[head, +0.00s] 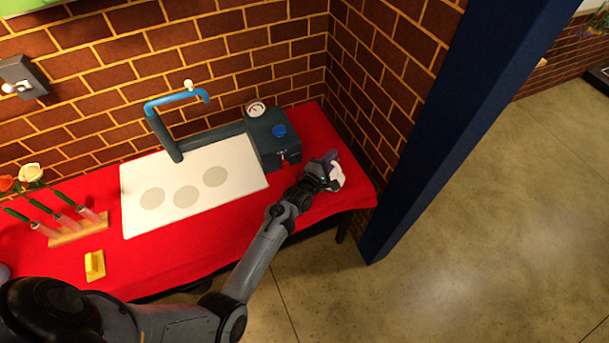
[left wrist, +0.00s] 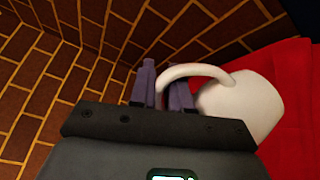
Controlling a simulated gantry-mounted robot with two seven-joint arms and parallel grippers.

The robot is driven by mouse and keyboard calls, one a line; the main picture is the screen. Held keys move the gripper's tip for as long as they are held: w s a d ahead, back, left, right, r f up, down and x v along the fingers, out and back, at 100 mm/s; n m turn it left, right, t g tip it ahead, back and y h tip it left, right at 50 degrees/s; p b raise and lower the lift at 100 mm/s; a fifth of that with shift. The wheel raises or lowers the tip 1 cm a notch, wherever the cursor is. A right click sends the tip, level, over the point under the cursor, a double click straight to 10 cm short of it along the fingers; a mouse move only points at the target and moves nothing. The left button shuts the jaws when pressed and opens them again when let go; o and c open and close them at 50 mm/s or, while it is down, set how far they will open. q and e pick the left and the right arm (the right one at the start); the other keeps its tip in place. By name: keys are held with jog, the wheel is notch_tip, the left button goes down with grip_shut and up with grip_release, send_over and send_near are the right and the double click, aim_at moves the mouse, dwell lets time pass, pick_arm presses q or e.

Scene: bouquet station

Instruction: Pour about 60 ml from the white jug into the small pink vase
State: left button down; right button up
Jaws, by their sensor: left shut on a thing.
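The white jug (head: 337,180) is at the right end of the red-covered table in the head view, partly hidden by my left gripper (head: 330,164). In the left wrist view, the jug's rounded body (left wrist: 240,106) shows at the right. The gripper's purple fingers (left wrist: 165,88) are shut on its looped handle. I cannot tell whether the jug touches the table. I do not see the small pink vase in either view. My right gripper is not in view.
A white mat (head: 235,160) with three grey circles lies on the table (head: 195,245). A dark box with a gauge (head: 270,137) and a blue pipe (head: 175,98) stand behind it. Flowers in a wooden rack (head: 78,229) and a yellow block (head: 95,265) are left. Brick walls enclose the corner.

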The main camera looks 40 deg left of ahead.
aim_at(340, 169)
pick_arm(q)
jog(key=shift+w+d+f+m, duration=0.2)
jog(key=shift+d+f+m, duration=0.3)
jog(key=shift+d+m, duration=0.25)
jog(key=shift+d+f, duration=0.2)
jog(key=shift+d, duration=0.1)
jog(key=shift+a+f+m+g, duration=0.1)
jog(key=shift+f+m+g, duration=0.2)
jog(key=shift+m, duration=0.15)
jog(key=shift+w+f+m+y, duration=0.15)
jog(key=shift+f+m+y, duration=0.1)
jog(key=shift+m+y, duration=0.05)
jog(key=shift+d+f+m+g+b, duration=0.3)
jog(key=shift+d+f+m+b, duration=0.15)
jog(key=shift+d, duration=0.25)
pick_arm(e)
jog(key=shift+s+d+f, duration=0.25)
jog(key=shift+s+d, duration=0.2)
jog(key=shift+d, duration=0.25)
pick_arm(q)
jog(key=shift+w+a, duration=0.1)
jog(key=shift+a, duration=0.05)
